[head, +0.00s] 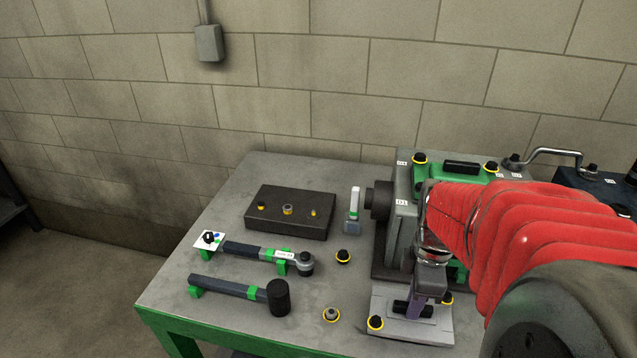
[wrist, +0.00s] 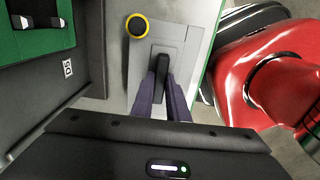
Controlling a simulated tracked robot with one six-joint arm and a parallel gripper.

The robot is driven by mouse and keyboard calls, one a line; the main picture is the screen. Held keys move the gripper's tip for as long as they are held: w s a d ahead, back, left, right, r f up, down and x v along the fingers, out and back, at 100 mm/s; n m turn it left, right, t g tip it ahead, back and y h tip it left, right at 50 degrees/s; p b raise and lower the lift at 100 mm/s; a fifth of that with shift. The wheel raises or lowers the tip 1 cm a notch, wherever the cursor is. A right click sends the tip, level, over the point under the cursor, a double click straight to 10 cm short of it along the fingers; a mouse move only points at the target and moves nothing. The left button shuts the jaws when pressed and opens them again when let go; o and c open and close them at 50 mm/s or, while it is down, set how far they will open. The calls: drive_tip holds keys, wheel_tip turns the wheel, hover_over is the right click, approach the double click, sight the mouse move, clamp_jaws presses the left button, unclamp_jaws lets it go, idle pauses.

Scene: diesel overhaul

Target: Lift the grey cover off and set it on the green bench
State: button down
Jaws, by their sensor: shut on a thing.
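The grey cover (head: 415,329) is a flat plate with a raised middle and a black handle. It is at the front of the engine block, near the front edge of the bench (head: 240,185); I cannot tell whether it is seated or slightly raised. My gripper (head: 410,309) points down at it with its dark fingers shut on the handle. In the wrist view the fingertips of my gripper (wrist: 164,88) close on both sides of the black handle, with the cover (wrist: 190,52) behind. The bench has a grey top and green frame.
Black yellow-ringed knobs (head: 376,322) sit at the cover's edges. The grey and green engine (head: 404,240) stands right behind. A ratchet (head: 255,252), a mallet (head: 278,297) and a dark tray (head: 290,229) lie on the left. Some bare bench top shows between them.

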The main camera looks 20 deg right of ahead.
drive_tip(key=shift+s+f, duration=0.1)
drive_tip(key=shift+f, duration=1.7)
drive_tip(key=c, duration=1.6)
unclamp_jaws()
drive_tip(key=shift+c, duration=0.2)
wheel_tip(320, 180, up, 14)
drive_tip(key=shift+f, duration=0.15)
